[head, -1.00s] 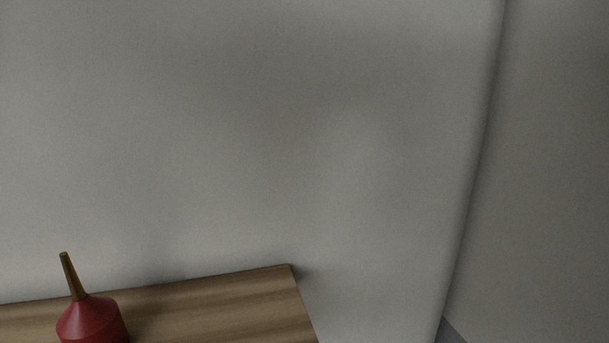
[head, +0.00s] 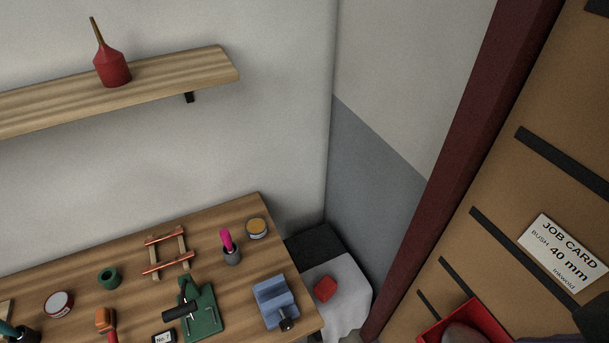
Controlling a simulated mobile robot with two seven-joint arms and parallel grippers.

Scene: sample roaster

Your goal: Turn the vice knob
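A small blue vice (head: 272,300) sits on the wooden workbench (head: 225,262) near its right front corner, low in the head view. A dark knob (head: 286,324) is on the vice's near end, facing the front edge of the bench. The vice's jaws are too small to read clearly. Neither of my grippers shows in the head view, and nothing touches the vice or its knob.
Left of the vice stands a green press-like tool (head: 203,308). A shelf (head: 180,75) hangs above. A brown board with a job card (head: 563,256) fills the right.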

